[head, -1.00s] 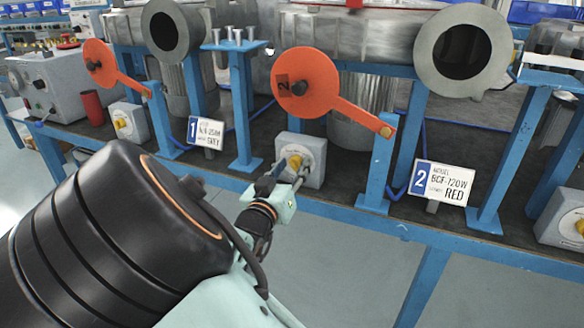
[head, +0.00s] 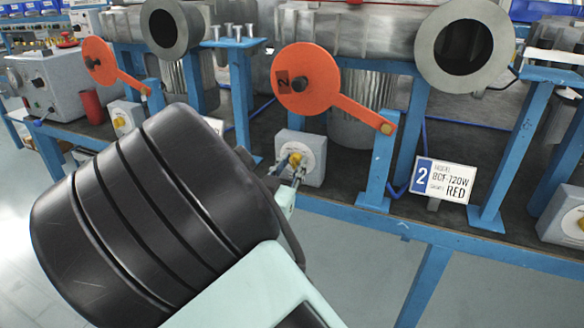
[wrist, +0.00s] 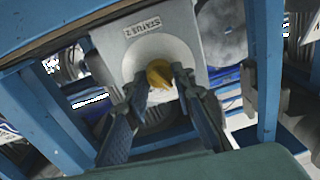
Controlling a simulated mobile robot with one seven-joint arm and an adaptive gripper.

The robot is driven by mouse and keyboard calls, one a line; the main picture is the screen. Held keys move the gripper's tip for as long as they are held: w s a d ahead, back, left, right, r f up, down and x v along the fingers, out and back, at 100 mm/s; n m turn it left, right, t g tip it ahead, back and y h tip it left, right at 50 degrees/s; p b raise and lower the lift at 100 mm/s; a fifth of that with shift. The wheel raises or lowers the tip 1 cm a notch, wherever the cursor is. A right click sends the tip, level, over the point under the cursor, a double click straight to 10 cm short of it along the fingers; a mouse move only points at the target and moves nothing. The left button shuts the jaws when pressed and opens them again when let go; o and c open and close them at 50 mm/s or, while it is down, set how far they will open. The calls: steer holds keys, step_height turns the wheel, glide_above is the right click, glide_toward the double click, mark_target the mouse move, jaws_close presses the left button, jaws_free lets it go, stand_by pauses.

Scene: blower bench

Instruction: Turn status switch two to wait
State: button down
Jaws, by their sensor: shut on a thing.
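The status switch two box (head: 313,150) is a light grey block on the bench, with a round pale dial and a yellow knob (head: 294,159). In the wrist view, the box (wrist: 185,22) carries a "STATUS 2" label (wrist: 143,26), and the yellow knob (wrist: 159,72) sits in the middle of the dial. My gripper (wrist: 160,82) has a dark finger on each side of the knob, shut on it. In the head view, my gripper (head: 291,172) reaches the knob from the front. The dial's position marks are too small to read.
A blue post (head: 376,165) stands right of the switch box, below an orange disc lever (head: 305,80). The plate numbered 2 (head: 440,180) reads RED. The blue bench edge (head: 460,247) runs below. My arm hides much of the left bench.

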steer(key=m+b, duration=0.3)
steer(key=m, duration=0.2)
steer(key=shift+d+f+m+b, duration=0.1)
steer(key=shift+f+m+b, duration=0.05)
steer(key=shift+m+b, duration=0.15)
stand_by(0.4)
steer(key=c, duration=1.6)
jaws_free()
steer(key=shift+s, duration=0.1)
steer(key=v, duration=1.2)
steer(key=shift+f, duration=0.15)
